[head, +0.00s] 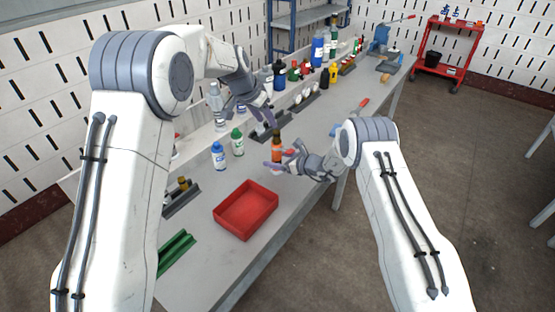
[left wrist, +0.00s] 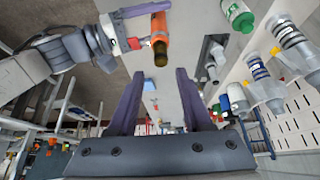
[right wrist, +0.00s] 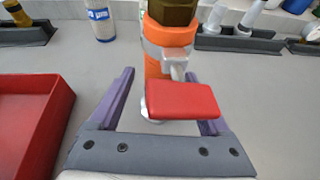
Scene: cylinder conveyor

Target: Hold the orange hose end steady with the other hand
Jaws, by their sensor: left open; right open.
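The orange hose end (head: 277,148) stands upright on the bench, with a dark olive top. In the right wrist view its orange body (right wrist: 168,62) has a silver band and a red lever (right wrist: 180,99) facing me. My right gripper (head: 274,160) is open beside it. In the right wrist view the right fingers (right wrist: 160,76) are spread on either side of the lever and lower body; contact cannot be told. My left gripper (head: 262,112) is open and empty, higher up and beyond the hose end. The left wrist view shows the hose end (left wrist: 160,42) ahead of the left fingers (left wrist: 158,72).
A red tray (head: 246,210) lies on the near bench. Blue (head: 219,156) and green (head: 237,142) bottles stand left of the hose end. Dark racks with bottles line the bench's back edge. A green channel piece (head: 176,252) lies near the front.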

